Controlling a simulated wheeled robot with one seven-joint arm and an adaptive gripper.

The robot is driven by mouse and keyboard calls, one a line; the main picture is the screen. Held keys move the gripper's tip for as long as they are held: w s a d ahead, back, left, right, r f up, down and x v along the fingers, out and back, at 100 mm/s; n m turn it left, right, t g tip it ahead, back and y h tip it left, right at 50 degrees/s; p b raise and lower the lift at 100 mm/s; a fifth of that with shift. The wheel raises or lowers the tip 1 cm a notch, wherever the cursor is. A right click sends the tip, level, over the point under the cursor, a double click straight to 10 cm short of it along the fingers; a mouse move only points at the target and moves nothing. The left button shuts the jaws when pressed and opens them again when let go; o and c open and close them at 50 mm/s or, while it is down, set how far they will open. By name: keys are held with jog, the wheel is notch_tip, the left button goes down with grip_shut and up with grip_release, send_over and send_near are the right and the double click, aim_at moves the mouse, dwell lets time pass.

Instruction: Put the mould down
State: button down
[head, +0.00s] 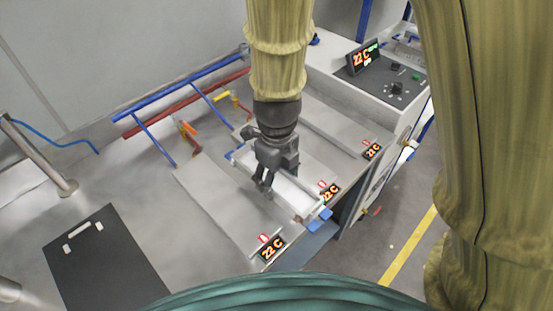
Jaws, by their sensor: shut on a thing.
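The mould (292,191) is a shallow, pale rectangular tray with blue tabs at its ends. It shows in the head view over the middle plate of the grey metal bench. My gripper (264,186) is above it and shut on the mould, near its left side. The fingers and wrist hide part of the mould. I cannot tell whether the mould touches the plate under it or is a little above it.
Flat plates (208,199) with small "22 C" displays (272,249) line the bench. Blue and red rails (181,87) run along the back. A control box (391,82) stands at the upper right. A black panel (104,262) lies lower left. The left plate is clear.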

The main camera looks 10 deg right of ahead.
jog(key=w+d+p, duration=0.1)
jog(key=w, duration=0.3)
jog(key=w+d+p, duration=0.1)
jog(key=w, duration=0.4)
jog(key=w+d+f+p, duration=0.1)
jog(key=w+d, duration=0.1)
jog(key=w, duration=0.3)
jog(key=shift+w+f, duration=0.1)
jog(key=shift+w, duration=0.1)
jog(key=shift+f+p, duration=0.9)
jog(key=shift+f, duration=0.9)
jog(key=shift+c, duration=1.8)
grip_release()
jog(key=shift+r, duration=0.1)
notch_tip(320, 180, up, 12)
jog(key=b, duration=0.3)
